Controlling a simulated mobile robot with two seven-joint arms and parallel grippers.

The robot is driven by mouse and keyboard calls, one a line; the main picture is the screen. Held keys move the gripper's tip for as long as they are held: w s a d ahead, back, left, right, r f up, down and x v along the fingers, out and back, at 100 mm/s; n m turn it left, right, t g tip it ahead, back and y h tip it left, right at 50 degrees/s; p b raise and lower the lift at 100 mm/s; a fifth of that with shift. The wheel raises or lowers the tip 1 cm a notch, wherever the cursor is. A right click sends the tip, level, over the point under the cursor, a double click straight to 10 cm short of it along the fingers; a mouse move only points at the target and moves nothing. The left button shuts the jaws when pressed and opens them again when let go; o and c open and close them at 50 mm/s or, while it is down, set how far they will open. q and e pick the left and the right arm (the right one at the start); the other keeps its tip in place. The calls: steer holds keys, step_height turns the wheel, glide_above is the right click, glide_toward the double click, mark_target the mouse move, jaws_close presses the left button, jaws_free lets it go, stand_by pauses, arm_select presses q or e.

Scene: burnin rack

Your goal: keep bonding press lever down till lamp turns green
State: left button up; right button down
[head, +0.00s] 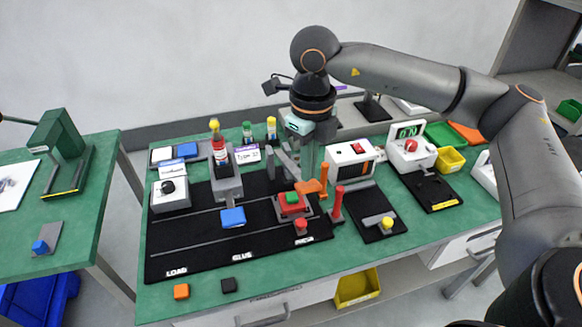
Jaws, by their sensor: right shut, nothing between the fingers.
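The bonding press (292,203) stands on the black mat by the label that looks like "PRESS", with red and green parts showing. An orange lever (313,187) sticks out at its upper right. My right gripper (309,172) points down over the press, shut and empty. Its fingertips are close to the orange lever; I cannot tell whether they touch it. A small round red piece (301,226), perhaps the lamp, stands in front of the press. I see no green lamp that I can be sure of. The gripper hides the press's back part. My left gripper is out of view.
A blue block (233,217) lies near the "GLUE" label, before the grey glue stand (227,184). A red post (336,205) stands close right of the press. A white box (352,160) is behind. Orange (181,291) and black (228,285) blocks lie at the front.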

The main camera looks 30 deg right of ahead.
mark_target(310, 187)
steer(key=shift+f, duration=0.2)
steer(key=shift+f+b, duration=0.65)
steer(key=shift+b, duration=0.05)
steer(key=shift+r, duration=0.1)
steer(key=shift+s+a+f+b, duration=0.1)
steer(key=shift+s+f+b, duration=0.25)
steer(key=shift+f+b, duration=0.5)
steer(key=shift+s+a+f+b, duration=0.1)
steer(key=shift+s+f+b, duration=0.2)
steer(key=shift+f+b, duration=0.5)
steer(key=shift+f, duration=0.1)
steer(key=shift+s+f+b, duration=0.2)
steer(key=shift+f+b, duration=0.6)
steer(key=shift+f, duration=0.1)
steer(key=shift+s+f+b, duration=0.2)
steer(key=shift+f+b, duration=0.55)
steer(key=shift+f, duration=0.15)
